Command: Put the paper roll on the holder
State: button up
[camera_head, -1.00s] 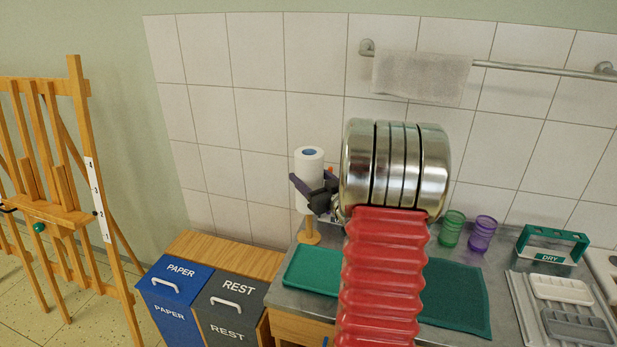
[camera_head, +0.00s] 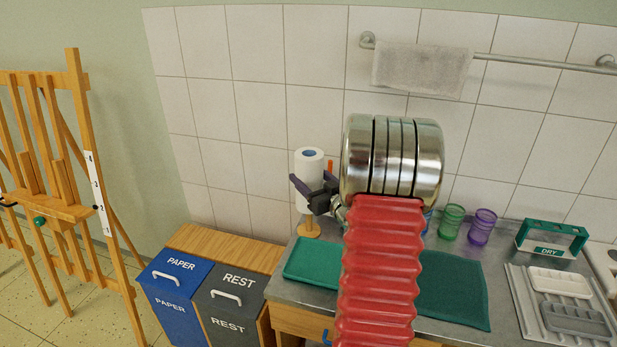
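The white paper roll (camera_head: 309,167) stands upright at the counter's left end, its blue-lined core facing up. The holder (camera_head: 309,231) has a round wooden base directly below the roll. The roll seems to be around its post, with its lower end close above the base; whether it touches is unclear. The grip is partly hidden by my wrist, so whether the fingers press on the roll is unclear.
A teal mat (camera_head: 455,291) lies on the counter. Green (camera_head: 451,222) and purple (camera_head: 483,228) cups, a green DRY rack (camera_head: 550,240) and a drainer stand right. PAPER (camera_head: 170,290) and REST (camera_head: 230,303) bins are left below. A towel (camera_head: 420,70) hangs above; an easel (camera_head: 80,170) stands left.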

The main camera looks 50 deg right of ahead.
jog(key=shift+f, duration=4.75)
jog(key=o, duration=1.2)
jog(key=shift+o, duration=0.5)
jog(key=o, duration=0.3)
jog(key=shift+o, duration=0.2)
jog(key=shift+w, duration=0.1)
jog(key=shift+r, duration=0.15)
jog(key=shift+r, duration=3.85)
